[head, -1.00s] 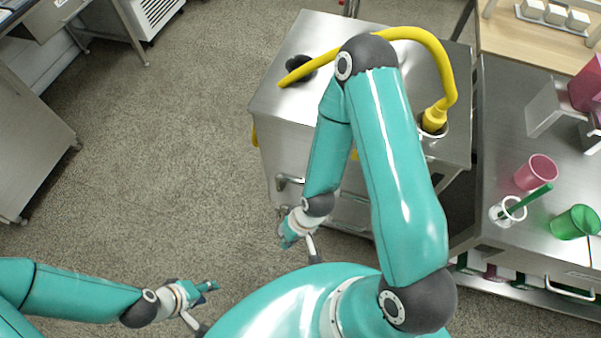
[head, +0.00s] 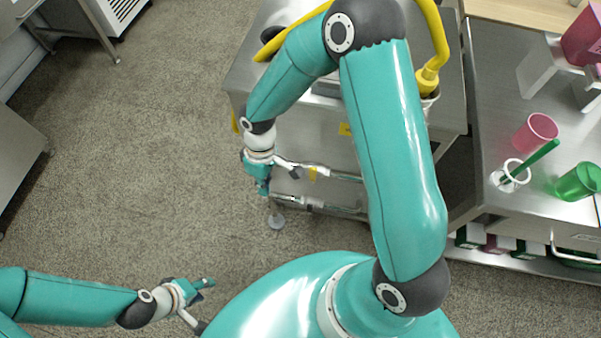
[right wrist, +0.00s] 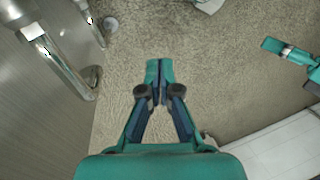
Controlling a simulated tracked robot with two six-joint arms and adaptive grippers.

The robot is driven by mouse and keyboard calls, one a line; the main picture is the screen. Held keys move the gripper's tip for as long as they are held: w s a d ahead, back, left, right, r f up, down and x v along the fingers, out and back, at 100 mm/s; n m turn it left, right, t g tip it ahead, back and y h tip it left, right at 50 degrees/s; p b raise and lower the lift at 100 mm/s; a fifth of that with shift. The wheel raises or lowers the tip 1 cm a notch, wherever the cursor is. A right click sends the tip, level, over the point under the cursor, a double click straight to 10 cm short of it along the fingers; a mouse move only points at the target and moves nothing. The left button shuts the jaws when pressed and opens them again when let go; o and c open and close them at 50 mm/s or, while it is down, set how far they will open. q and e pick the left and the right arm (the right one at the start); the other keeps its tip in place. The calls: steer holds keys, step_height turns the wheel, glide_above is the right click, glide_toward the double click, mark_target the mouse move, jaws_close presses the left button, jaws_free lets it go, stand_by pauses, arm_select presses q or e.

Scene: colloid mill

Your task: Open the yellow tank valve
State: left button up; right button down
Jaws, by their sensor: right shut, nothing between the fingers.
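On the front of the steel tank cabinet (head: 300,135), two metal pipes stick out, and a small yellow part (head: 313,173) shows at the upper one. I cannot tell whether it is the yellow valve's handle. My right gripper (head: 264,188) points down just left of the pipe ends, apart from them as far as I can see. In the right wrist view its fingers (right wrist: 160,70) are together and empty over the floor, with the pipes (right wrist: 60,60) to the left. My left gripper (head: 207,285) hangs low at the left, far from the cabinet; its jaw opening is unclear.
A yellow hose (head: 433,45) arches over the cabinet top into a metal cup. A bench (head: 480,150) at the right holds a pink beaker (head: 535,132) and a green beaker (head: 579,182). The floor (head: 130,180) at the left is clear.

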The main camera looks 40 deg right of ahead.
mark_target(313, 174)
arm_select(q)
step_height(313, 174, down, 4)
steer(key=b, duration=0.3)
steer(key=shift+f, duration=0.25)
arm_select(e)
steer(key=w+d+r+n+h, duration=0.2)
steer(key=w+d+r+h, duration=0.2)
steer(key=r, duration=0.5)
steer(key=shift+d+r+n, duration=0.25)
steer(key=shift+d+n, duration=0.15)
steer(key=shift+d, duration=0.8)
steer(key=shift+f, duration=0.1)
arm_select(q)
steer(key=shift+f+b, duration=0.3)
steer(key=shift+b, duration=0.05)
arm_select(e)
steer(key=s+d+f, duration=0.4)
steer(key=s+f, duration=0.1)
steer(key=f, duration=0.4)
steer(key=shift+d+f, duration=0.15)
steer(key=shift+d, duration=0.05)
steer(key=shift+s, duration=0.1)
steer(key=shift+a, duration=0.1)
